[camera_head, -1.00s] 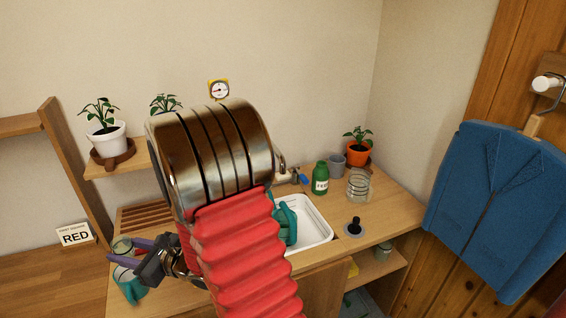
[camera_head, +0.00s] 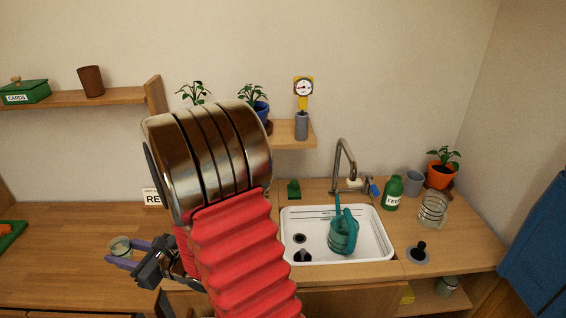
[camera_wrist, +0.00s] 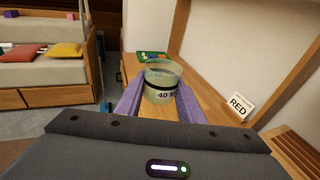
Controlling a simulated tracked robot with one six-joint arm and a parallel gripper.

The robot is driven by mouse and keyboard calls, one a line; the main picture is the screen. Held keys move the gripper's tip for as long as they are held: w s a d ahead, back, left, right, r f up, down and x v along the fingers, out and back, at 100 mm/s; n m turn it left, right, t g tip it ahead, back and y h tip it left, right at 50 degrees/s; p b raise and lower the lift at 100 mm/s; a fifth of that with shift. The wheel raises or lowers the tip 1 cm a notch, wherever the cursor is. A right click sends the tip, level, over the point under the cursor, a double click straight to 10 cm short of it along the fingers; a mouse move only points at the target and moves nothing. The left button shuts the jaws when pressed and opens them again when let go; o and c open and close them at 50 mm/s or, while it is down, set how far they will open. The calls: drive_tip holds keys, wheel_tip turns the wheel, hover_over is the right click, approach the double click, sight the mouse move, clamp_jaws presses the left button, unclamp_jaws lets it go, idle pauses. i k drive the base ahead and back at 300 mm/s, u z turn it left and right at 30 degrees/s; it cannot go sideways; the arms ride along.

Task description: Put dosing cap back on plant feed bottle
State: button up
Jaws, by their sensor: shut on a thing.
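The plant feed bottle (camera_head: 392,194) is green with a white label reading FEED. It stands upright on the counter right of the sink, at the back, far from my gripper. My gripper (camera_head: 122,252), with purple fingers, is at the lower left, shut on the dosing cap (camera_head: 121,246). The cap is a clear, greenish cup. In the wrist view the cap (camera_wrist: 162,82) sits between the fingertips and its band reads "40 M", the rest hidden. It appears roughly upright, above the wooden worktop.
A white sink (camera_head: 365,250) holds a teal watering can (camera_head: 343,234), with a tap (camera_head: 345,160) behind.

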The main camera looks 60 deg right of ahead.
sight(396, 178)
drive_tip(key=z, duration=0.2)
drive_tip(key=k, duration=0.7)
drive_tip(key=z, duration=0.95)
